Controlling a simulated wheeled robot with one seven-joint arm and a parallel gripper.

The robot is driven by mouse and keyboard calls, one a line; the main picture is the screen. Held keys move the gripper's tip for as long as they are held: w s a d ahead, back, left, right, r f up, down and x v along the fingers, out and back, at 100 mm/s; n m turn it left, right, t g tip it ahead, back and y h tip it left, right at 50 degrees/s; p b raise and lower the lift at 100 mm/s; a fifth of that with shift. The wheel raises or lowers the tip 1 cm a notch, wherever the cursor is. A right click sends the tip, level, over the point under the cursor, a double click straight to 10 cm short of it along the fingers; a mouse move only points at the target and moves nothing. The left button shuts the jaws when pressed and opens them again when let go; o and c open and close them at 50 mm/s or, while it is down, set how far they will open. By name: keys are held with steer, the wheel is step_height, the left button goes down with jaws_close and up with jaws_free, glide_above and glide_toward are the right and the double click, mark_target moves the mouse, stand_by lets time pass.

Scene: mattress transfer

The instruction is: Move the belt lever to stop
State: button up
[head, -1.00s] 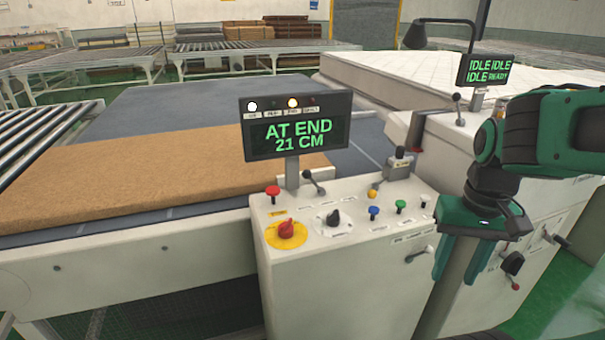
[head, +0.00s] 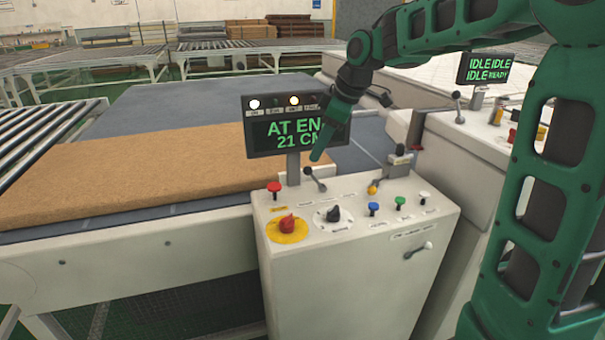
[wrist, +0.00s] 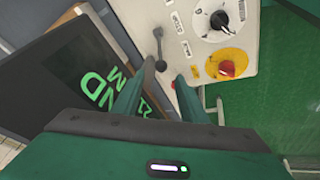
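A small dark lever (head: 315,180) with a ball knob stands tilted on the white console, right of the display post; I take it as the belt lever. In the wrist view the lever (wrist: 158,48) lies just beyond my fingertips. My gripper (head: 317,157) points down close above the lever, in front of the display. In the wrist view my gripper (wrist: 165,72) has its fingers apart with nothing between them. I cannot tell whether a finger touches the lever. The display (head: 262,128) reads "AT END 21 CM", partly covered by my gripper.
The console (head: 330,265) also carries a red mushroom button (head: 274,188), a red knob on yellow (head: 287,226), a black knob (head: 333,214) and coloured buttons. A brown mattress slab (head: 130,175) lies on the belt behind. Another lever (head: 457,103) stands on the right-hand machine.

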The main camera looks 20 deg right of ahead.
mark_target(307, 167)
steer(key=x, duration=1)
steer(key=shift+s, duration=0.1)
jaws_close()
steer(key=shift+a, duration=0.35)
